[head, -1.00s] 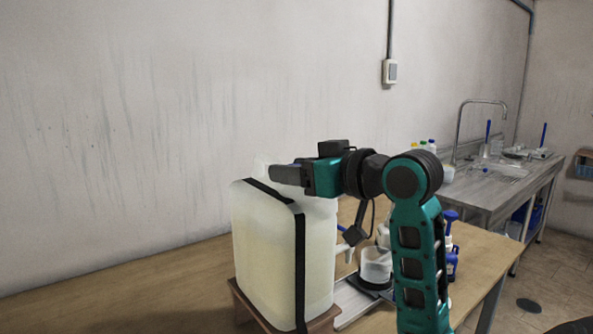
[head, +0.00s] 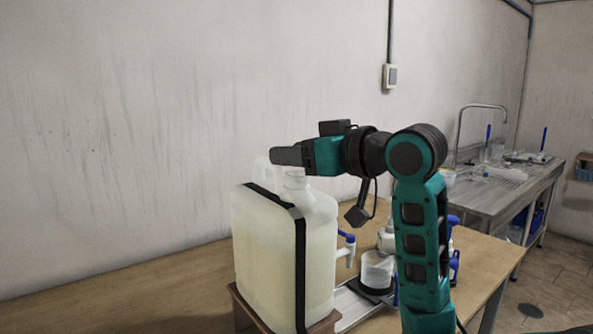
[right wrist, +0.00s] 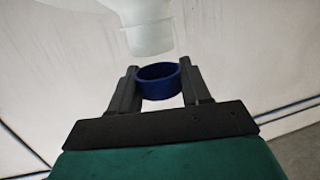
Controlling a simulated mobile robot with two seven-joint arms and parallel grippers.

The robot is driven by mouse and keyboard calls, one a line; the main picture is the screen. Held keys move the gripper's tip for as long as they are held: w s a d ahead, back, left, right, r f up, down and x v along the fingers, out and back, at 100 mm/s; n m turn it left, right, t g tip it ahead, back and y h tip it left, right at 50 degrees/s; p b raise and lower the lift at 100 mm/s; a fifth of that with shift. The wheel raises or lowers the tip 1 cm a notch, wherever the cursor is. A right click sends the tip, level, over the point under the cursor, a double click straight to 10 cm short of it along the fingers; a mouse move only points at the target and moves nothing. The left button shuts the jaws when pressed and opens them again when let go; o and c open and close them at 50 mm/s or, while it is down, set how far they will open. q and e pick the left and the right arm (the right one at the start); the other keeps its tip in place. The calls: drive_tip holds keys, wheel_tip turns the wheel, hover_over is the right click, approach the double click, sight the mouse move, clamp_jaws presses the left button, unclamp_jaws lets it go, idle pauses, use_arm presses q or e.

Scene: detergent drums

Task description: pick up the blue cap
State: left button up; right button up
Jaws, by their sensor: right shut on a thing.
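The blue cap (right wrist: 160,84) is a short ring-like lid. In the right wrist view it sits between the two dark fingers of my right gripper (right wrist: 159,88), which is shut on it. In the head view my right gripper (head: 274,157) is above the translucent drum (head: 265,250), over its bare neck (head: 294,180). The fingers hide the cap in that view. The neck also shows in the right wrist view (right wrist: 148,30), with a visible gap between it and the cap. My left gripper is in neither view.
The drum stands on a wooden stand (head: 324,322) and has a black strap and a blue-handled tap (head: 346,248). A clear beaker (head: 377,270) stands on a dark round base to its right. A metal sink counter (head: 490,190) is at the back right. The table's left is clear.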

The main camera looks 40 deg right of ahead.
wheel_tip(320, 180, up, 16)
drive_tip(key=shift+r, duration=0.2)
idle(0.4)
